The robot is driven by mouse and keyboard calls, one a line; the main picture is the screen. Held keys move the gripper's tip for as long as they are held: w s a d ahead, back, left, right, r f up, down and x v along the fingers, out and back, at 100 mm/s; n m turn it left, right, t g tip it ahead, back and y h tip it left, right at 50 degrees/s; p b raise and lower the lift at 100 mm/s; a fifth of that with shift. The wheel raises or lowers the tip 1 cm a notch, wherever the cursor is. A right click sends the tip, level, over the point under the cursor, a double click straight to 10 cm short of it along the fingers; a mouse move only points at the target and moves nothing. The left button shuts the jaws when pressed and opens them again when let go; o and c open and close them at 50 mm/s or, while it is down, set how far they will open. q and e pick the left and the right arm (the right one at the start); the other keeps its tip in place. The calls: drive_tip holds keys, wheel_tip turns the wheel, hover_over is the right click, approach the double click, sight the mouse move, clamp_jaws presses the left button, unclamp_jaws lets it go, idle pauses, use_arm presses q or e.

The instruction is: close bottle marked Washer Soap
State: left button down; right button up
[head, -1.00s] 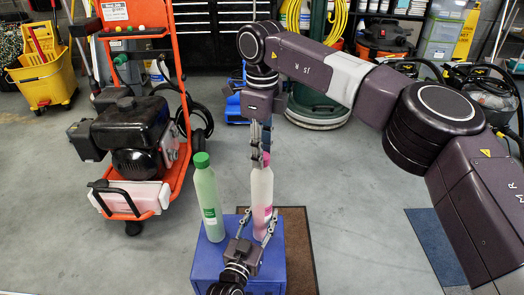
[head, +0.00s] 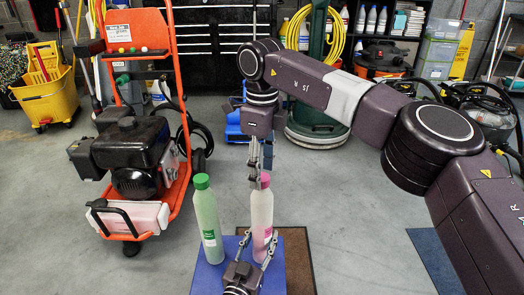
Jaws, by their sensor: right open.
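A pale bottle with a pink cap (head: 262,208) stands upright on a blue surface (head: 213,275). A green bottle with a green cap (head: 207,222) stands upright to its left. The label text on both is too small to read, so I cannot tell which is Washer Soap. My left gripper (head: 258,240) comes up from the bottom edge, its fingers on both sides of the pink-capped bottle's lower part, seemingly shut on it. My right gripper (head: 256,178) points straight down from above, open, with its fingertips at the pink cap, partly covering it.
An orange cart with a black engine (head: 135,160) stands at left, a yellow mop bucket (head: 47,95) behind it. A brown mat (head: 297,262) and a blue mat (head: 438,262) lie on the grey floor. A green floor machine (head: 318,125) and shelves stand at the back.

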wheel_tip(320, 180, up, 11)
idle(0.3)
drive_tip(key=shift+f, duration=0.1)
use_arm(q)
drive_tip(key=c, duration=1.1)
unclamp_jaws()
drive_tip(key=shift+s, duration=0.1)
drive_tip(key=v, duration=1.2)
